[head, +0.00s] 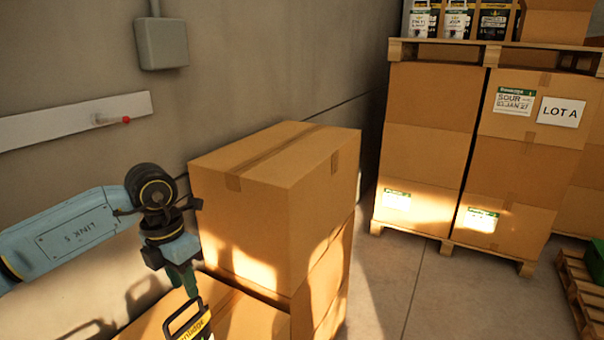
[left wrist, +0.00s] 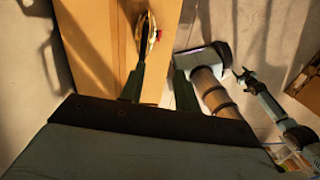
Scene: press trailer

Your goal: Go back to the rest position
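My left gripper (head: 186,282) points down above the lower cardboard box at the lower left of the head view. In the left wrist view its two green fingers (left wrist: 159,85) stand apart with nothing visible gripped between them. A black container with a handle and a yellow label (head: 190,325) stands just below the gripper, cut off by the frame's bottom edge. It also shows beyond the left finger in the left wrist view (left wrist: 148,37).
A tall cardboard box (head: 275,190) stands right beside my left gripper. A wall with a grey box (head: 162,43) and a white rail (head: 70,122) is behind my left arm. A loaded pallet stack (head: 430,140) stands at the right. Floor (head: 425,295) is clear between.

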